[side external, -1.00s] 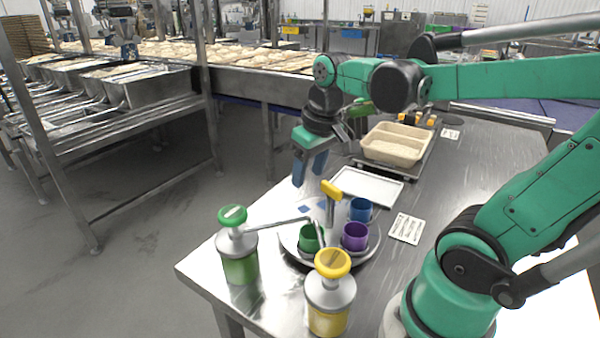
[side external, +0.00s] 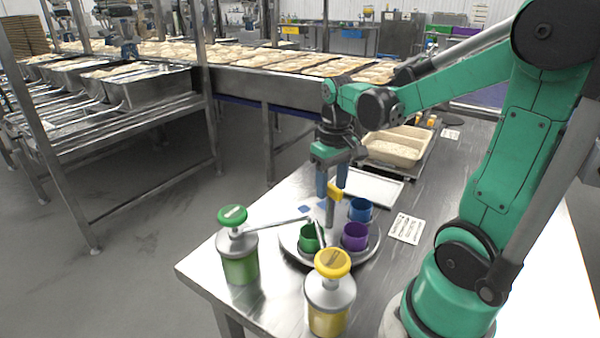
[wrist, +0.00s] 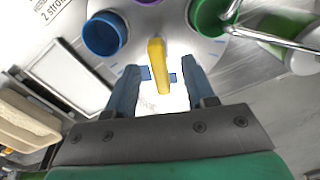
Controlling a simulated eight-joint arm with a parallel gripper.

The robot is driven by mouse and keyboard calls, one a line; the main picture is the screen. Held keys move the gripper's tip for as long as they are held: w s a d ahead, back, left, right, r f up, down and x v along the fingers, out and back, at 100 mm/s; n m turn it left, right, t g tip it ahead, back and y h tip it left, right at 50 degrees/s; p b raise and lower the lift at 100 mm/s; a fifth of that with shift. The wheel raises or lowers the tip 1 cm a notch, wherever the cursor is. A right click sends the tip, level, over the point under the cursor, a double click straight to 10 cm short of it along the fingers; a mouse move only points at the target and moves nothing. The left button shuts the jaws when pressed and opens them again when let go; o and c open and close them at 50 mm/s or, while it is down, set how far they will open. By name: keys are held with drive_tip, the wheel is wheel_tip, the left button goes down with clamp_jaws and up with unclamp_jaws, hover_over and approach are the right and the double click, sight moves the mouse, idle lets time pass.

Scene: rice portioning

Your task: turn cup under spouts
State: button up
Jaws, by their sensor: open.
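A round grey turntable (side external: 292,248) carries a green cup (side external: 309,239), a purple cup (side external: 354,236) and a blue cup (side external: 360,209). A yellow handle (side external: 335,191) stands up on a post at its far side. My gripper (side external: 331,190) is open above the turntable, with the handle close to its blue fingers. In the wrist view the yellow handle (wrist: 158,65) lies between the two fingers (wrist: 156,80), with a gap on each side. The green-topped pump (side external: 235,250) has its spout reaching over the turntable. The yellow-topped pump (side external: 330,295) stands in front, its spout near the green cup.
A white tray (side external: 371,187) lies behind the turntable, with a beige two-part container (side external: 394,148) of rice beyond. A printed card (side external: 406,228) lies to the right. The steel table's left edge is near the green-topped pump.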

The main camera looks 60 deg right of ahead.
drive_tip(key=shift+c, duration=0.2)
clamp_jaws()
idle(1.2)
